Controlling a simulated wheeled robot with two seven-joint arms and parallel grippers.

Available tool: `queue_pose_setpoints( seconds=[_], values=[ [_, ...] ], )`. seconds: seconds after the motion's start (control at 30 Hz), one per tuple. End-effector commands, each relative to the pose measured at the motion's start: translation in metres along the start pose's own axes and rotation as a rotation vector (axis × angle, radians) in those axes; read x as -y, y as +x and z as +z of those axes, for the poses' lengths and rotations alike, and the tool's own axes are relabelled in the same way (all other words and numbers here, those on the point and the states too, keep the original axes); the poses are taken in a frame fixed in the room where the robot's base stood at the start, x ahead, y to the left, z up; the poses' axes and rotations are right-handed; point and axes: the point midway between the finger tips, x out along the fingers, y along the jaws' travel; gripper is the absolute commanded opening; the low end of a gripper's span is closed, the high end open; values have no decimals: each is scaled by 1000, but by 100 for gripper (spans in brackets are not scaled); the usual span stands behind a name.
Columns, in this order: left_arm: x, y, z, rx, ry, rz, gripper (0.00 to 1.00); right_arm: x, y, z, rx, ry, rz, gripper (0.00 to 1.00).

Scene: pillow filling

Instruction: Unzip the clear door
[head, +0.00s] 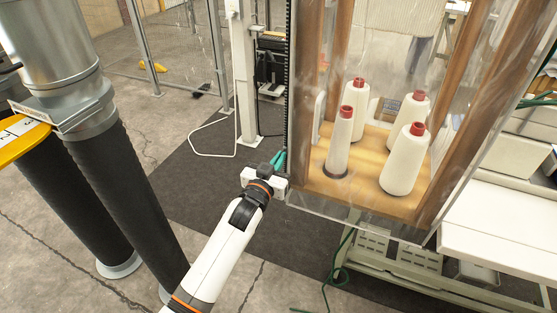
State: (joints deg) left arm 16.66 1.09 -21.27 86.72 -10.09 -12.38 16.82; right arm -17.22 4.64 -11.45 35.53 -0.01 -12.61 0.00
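The clear door (455,130) appears to be the transparent sheet over the wooden-framed case at the right. A dark vertical strip (289,90), which looks like the zipper, runs down the case's left edge. My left gripper (279,159) has teal fingertips and is at the lower end of this strip, close beside the case's lower left corner. The fingers are small and overlap the strip, so I cannot tell whether they touch or grip a zipper pull. No pull can be made out. My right gripper is not in view.
Several white thread cones with red tops (405,160) stand on the case's wooden floor. Thick black hoses (115,190) stand at the left. A white table (500,225) is at the right. A dark mat (215,160) covers the floor behind my arm.

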Motion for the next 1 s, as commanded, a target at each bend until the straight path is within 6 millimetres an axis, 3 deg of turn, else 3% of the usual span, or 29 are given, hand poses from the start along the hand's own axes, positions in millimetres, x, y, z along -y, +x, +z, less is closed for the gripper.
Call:
queue_pose_setpoints(
  seconds=[0.73,0.87,1.0],
  values=[
    [0,0,-2,0,0,0,0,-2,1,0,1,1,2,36],
    [0,0,-13,0,-1,0,0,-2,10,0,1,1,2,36],
    [0,0,-40,-2,0,0,0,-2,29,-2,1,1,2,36]
  ],
)
